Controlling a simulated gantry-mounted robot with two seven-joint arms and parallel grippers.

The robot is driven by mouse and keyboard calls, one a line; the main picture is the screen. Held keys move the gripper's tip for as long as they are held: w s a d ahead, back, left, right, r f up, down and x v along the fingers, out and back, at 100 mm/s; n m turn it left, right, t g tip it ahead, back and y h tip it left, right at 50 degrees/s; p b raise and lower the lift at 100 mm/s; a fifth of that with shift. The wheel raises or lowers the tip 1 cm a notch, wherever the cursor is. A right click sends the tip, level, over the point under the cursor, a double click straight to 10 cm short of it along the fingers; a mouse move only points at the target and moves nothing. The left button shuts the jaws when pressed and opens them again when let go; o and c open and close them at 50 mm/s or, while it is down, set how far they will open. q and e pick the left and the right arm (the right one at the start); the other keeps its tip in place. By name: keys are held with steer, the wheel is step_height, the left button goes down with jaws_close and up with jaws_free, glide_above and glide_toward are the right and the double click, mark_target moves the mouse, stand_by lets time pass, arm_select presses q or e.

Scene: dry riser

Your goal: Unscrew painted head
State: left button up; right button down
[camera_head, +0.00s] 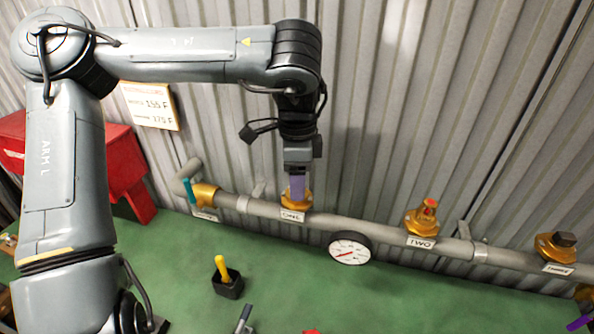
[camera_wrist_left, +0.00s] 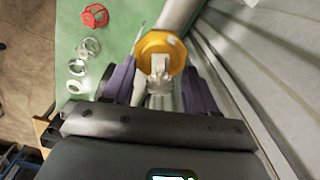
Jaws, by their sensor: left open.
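My left gripper (camera_head: 297,188) points down over the brass fitting (camera_head: 296,201) labelled ONE on the grey pipe (camera_head: 323,220). In the left wrist view, its two purple fingers (camera_wrist_left: 158,78) are apart, one on each side of a pale, whitish head (camera_wrist_left: 159,72) on the brass fitting (camera_wrist_left: 163,45). I cannot tell whether the fingers touch it. Fitting TWO (camera_head: 423,222) carries a red-topped head (camera_head: 430,207). Fitting THREE (camera_head: 555,247) carries a dark block-shaped head (camera_head: 565,239). A purple tip (camera_head: 579,323) at the lower right looks like part of my right gripper; its jaws are not readable.
A round gauge (camera_head: 350,248) hangs on the pipe between ONE and TWO. A dark cup with a yellow handle (camera_head: 223,270) stands on the green surface (camera_head: 290,285). Corrugated wall rises close behind the pipe. The wrist view shows a red part (camera_wrist_left: 93,16) and several metal rings (camera_wrist_left: 87,47).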

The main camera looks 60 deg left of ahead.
arm_select(q)
steer(key=m+p, duration=0.1)
steer(key=m, duration=0.1)
steer(key=shift+r+m, duration=0.1)
steer(key=shift+m, duration=0.3)
steer(key=m+p, duration=0.3)
steer(key=shift+r+m, duration=0.15)
steer(key=shift+m, duration=0.15)
steer(key=shift+f+m+p, duration=0.2)
steer(key=shift+m+p, duration=0.3)
steer(key=shift+m, duration=0.7)
steer(key=m+p, duration=0.1)
steer(key=m, duration=0.2)
steer(key=shift+r+p, duration=0.1)
steer(key=shift+p, duration=0.3)
steer(key=m, duration=0.2)
steer(key=shift+m+p, duration=0.3)
steer(key=shift+p, duration=0.05)
steer(key=shift+f, duration=0.2)
arm_select(e)
step_height(320, 180, up, 8)
steer(key=shift+r, duration=0.1)
